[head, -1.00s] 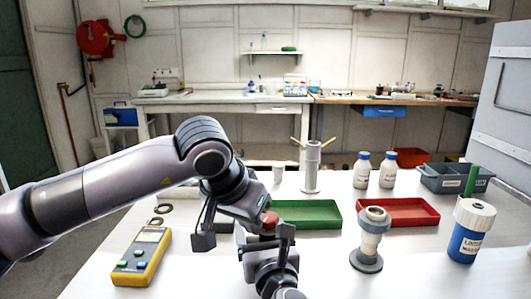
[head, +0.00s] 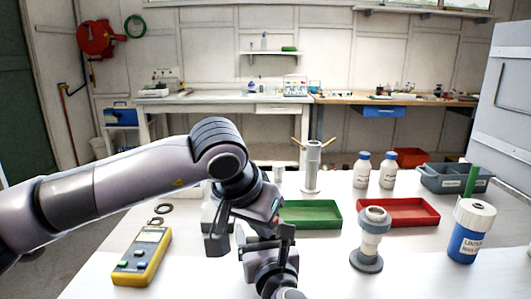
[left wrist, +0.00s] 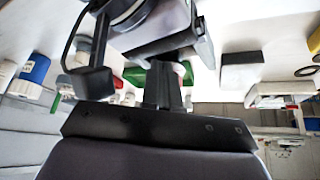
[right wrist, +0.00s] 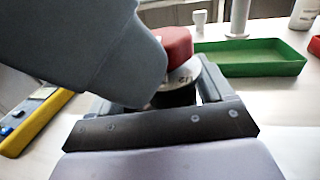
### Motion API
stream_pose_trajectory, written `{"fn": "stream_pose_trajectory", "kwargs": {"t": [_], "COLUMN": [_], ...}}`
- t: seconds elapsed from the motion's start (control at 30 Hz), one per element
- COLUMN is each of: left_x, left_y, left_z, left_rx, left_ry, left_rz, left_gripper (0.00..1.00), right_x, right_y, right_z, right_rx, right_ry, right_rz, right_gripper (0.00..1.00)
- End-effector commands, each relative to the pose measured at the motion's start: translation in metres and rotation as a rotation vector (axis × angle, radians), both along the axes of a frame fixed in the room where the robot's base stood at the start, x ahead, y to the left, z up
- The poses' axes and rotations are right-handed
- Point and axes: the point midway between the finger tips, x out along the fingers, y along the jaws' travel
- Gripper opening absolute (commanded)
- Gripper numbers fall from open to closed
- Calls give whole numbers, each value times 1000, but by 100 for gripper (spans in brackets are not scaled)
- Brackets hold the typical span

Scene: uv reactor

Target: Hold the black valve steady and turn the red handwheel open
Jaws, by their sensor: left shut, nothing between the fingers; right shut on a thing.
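The red handwheel (right wrist: 176,43) sits on top of the black valve (right wrist: 178,93) in the right wrist view. My right gripper (right wrist: 170,92) is shut on the black valve below the wheel. In the head view the right gripper (head: 264,243) is at the bottom centre, above the table. My left gripper (head: 260,208) is just above it and hides nearly all of the wheel and valve there. In the left wrist view the left gripper's fingers (left wrist: 164,75) are together and hold nothing. I cannot tell whether they touch the wheel.
A green tray (head: 312,224) and a red tray (head: 432,220) lie behind the grippers. A grey-and-white flanged fitting (head: 371,240) and a blue bottle (head: 468,243) stand to the right. A yellow meter (head: 141,262) lies to the left. The table between fitting and grippers is clear.

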Motion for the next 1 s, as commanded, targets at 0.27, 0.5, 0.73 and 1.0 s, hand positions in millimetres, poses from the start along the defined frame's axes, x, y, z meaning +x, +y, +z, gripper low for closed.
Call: {"fn": "stream_pose_trajectory", "kwargs": {"t": [0.27, 0.5, 0.73, 1.0], "left_x": [-2, -6, -7, -7], "left_y": [1, 2, 2, 4], "left_z": [1, 7, 34, 59], "left_rx": [-4, -3, -3, -1], "left_ry": [-8, -7, -6, -5], "left_rz": [1, 2, 1, 2], "left_gripper": [0, 0, 0, 0], "right_x": [-3, -2, -1, 0], "right_y": [5, 3, 1, 0], "right_z": [-2, -2, -2, -2], "right_rx": [-3, -2, -2, -4], "right_ry": [1, 3, 3, 2], "right_rz": [13, 9, 4, 0], "right_gripper": [40, 40, 40, 39]}}
